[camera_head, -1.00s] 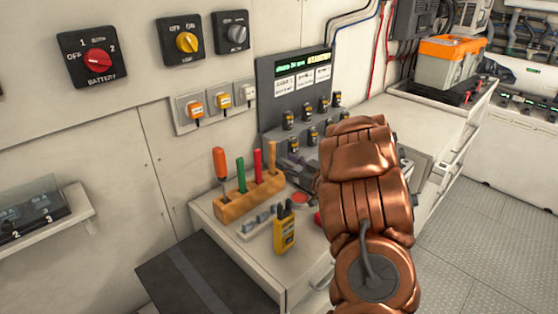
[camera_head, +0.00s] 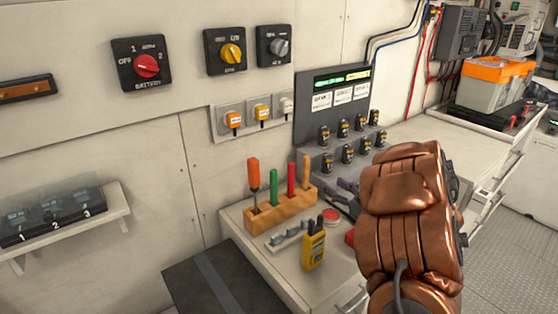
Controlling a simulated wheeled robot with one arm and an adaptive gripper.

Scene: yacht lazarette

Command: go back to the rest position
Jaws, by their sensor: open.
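My copper-coloured arm (camera_head: 412,225) rises from the bottom edge at the right of the head view, bent over the worktop. Its far end is turned away from the camera, and my gripper is hidden behind the arm, so its jaws do not show. Dark grey parts show just left of the arm, over the worktop; I cannot tell whether they belong to the gripper or lie on the bench.
The white worktop (camera_head: 290,265) bears a wooden tool rack (camera_head: 283,210), a yellow handheld device (camera_head: 314,250) and a red button (camera_head: 331,217). A label panel (camera_head: 335,98), battery switch (camera_head: 140,64) and wall shelf (camera_head: 70,223) surround it. Floor shows at right.

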